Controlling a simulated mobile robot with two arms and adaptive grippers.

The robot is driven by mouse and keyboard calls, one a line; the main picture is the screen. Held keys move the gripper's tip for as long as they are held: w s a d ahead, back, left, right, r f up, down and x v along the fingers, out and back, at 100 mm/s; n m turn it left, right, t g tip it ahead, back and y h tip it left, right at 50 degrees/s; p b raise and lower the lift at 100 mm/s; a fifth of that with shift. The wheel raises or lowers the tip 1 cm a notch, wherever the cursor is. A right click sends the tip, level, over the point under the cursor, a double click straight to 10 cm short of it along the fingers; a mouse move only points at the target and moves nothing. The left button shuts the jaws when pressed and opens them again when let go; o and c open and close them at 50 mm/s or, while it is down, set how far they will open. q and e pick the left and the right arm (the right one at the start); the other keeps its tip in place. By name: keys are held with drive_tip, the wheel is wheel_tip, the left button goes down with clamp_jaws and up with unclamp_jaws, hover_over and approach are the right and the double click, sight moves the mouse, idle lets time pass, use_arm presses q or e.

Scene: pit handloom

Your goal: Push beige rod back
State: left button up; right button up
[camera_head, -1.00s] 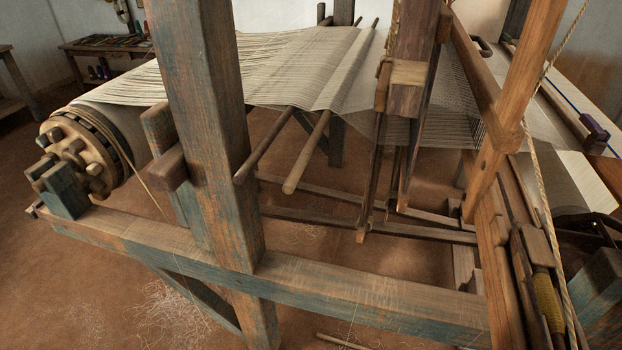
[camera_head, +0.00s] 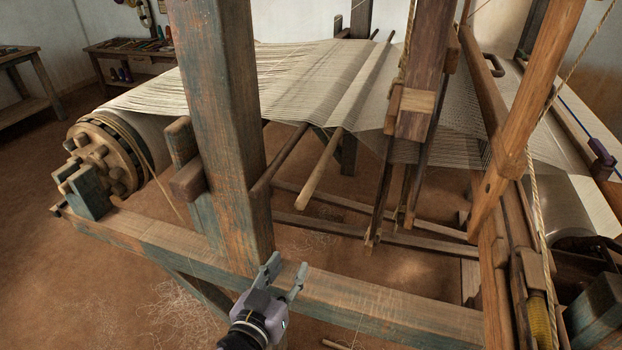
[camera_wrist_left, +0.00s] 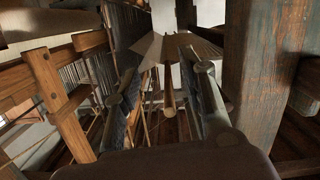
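The beige rod (camera_head: 320,172) is the paler of two rods sticking out of the warp threads toward me, its rounded near end free and tilted down. In the left wrist view the end of the beige rod (camera_wrist_left: 169,101) shows between my fingers, farther off. My left gripper (camera_head: 287,267) is open and empty in front of the loom's lower side beam, below and apart from the rod's end. Its two fingers frame the left wrist view (camera_wrist_left: 165,78). My right gripper is not seen.
A darker rod (camera_head: 279,160) lies just left of the beige one. A thick worn post (camera_head: 222,130) stands left of both, and the side beam (camera_head: 350,300) runs below. Hanging wooden frame parts (camera_head: 413,120) are to the right.

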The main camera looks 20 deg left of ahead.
sight(310, 185)
use_arm(q)
wheel_tip(310, 185, up, 10)
drive_tip(key=s+n+t, duration=0.1)
drive_tip(key=t, duration=0.1)
drive_tip(key=w+p, duration=0.1)
drive_tip(key=w, duration=0.4)
drive_tip(key=w+p, duration=0.2)
drive_tip(key=w, duration=0.4)
drive_tip(key=w+p, duration=0.2)
drive_tip(key=w, duration=0.3)
drive_tip(key=shift+w+f, duration=0.3)
drive_tip(key=shift+w, duration=0.05)
drive_tip(key=shift+c, duration=0.6)
clamp_jaws()
